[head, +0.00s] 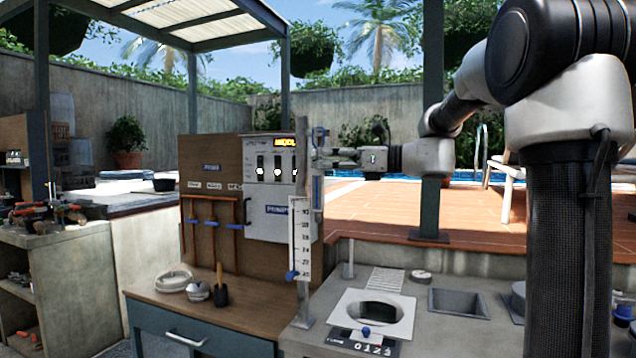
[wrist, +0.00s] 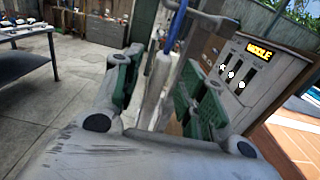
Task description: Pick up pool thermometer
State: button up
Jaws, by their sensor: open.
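The pool thermometer appears to be the slim white tube (wrist: 157,82) with a blue cord (wrist: 177,27) above it in the wrist view. It hangs upright near a grey metal hook (wrist: 205,16). My gripper (wrist: 158,78) is open, with its green-padded fingers on either side of the tube. I see no clear contact. In the head view my gripper (head: 322,160) is level beside the top of the grey post (head: 304,215). A thin blue part (head: 317,190) shows there, and the rest of the tube is hard to make out.
A white numbered scale (head: 299,238) stands on the post. Behind is a panel (head: 268,185) with a lit "MIDDLE" sign. A wooden bench (head: 225,310) holds a white coil (head: 174,282). A grey counter (head: 440,330) has a square plate with a hole (head: 405,310).

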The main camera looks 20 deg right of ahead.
aim_at(324, 158)
jog(key=x, duration=0.3)
jog(key=shift+w+a, duration=0.15)
jog(key=shift+a, duration=0.05)
jog(key=shift+c, duration=0.5)
grip_shut()
jog(key=shift+r, duration=0.1)
jog(key=shift+r, duration=0.25)
jog(key=s+a, duration=1)
jog(key=s, duration=0.4)
jog(key=shift+s+a+r, duration=0.3)
jog(key=shift+r, duration=0.1)
